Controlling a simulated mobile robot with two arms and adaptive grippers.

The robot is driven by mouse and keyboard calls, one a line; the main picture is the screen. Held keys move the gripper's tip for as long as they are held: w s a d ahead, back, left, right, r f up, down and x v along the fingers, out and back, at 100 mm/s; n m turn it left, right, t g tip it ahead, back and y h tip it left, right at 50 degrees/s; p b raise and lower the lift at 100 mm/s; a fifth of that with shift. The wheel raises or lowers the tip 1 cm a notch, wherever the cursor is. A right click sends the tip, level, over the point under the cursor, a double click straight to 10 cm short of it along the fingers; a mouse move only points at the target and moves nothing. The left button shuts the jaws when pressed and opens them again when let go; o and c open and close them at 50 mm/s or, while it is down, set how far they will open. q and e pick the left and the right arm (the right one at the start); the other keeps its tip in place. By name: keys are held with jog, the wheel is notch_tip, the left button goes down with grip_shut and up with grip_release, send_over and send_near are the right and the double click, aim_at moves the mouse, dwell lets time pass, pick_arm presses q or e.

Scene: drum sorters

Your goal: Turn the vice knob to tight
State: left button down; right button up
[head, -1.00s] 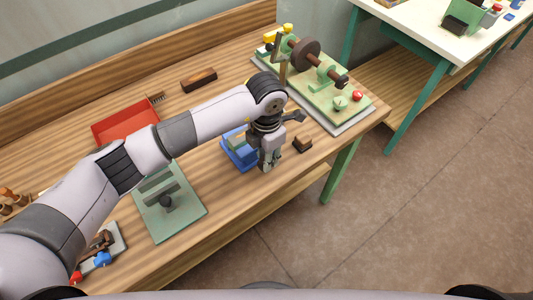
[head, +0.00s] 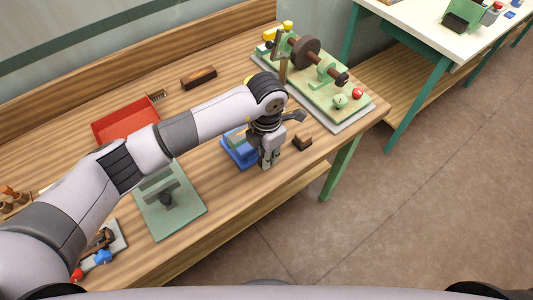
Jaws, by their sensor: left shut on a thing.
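A blue vice-like block (head: 238,150) stands near the front edge of the wooden bench, partly covered by my left arm and gripper. My left gripper (head: 266,163) points down at the right side of this block, with its fingers closed together. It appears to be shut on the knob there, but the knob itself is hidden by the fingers. I cannot read the knob's setting. My right gripper is not in view.
A green plate with an upright block and dark knob (head: 165,207) lies to the left. A red tray (head: 125,118) lies behind my arm. A small brown block (head: 302,142) is right of the gripper. A green machine (head: 330,88) fills the bench's far end.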

pick_arm(q)
jog(key=shift+w+d+f+g+y+b, duration=0.2)
jog(key=shift+g+y+b, duration=0.35)
jog(key=shift+b, duration=0.7)
jog(key=shift+r+y+b, duration=0.15)
jog(key=shift+y+b, duration=0.2)
jog(key=shift+y, duration=0.1)
jog(key=c, duration=1.8)
grip_release()
jog(key=shift+s, duration=0.1)
jog(key=shift+r, duration=0.1)
jog(key=r, duration=0.4)
jog(key=w+d+r, duration=0.1)
jog(key=r, duration=0.2)
jog(key=d+r, duration=0.1)
jog(key=r, duration=0.3)
jog(key=shift+w+r, duration=0.3)
jog(key=shift+r, duration=0.05)
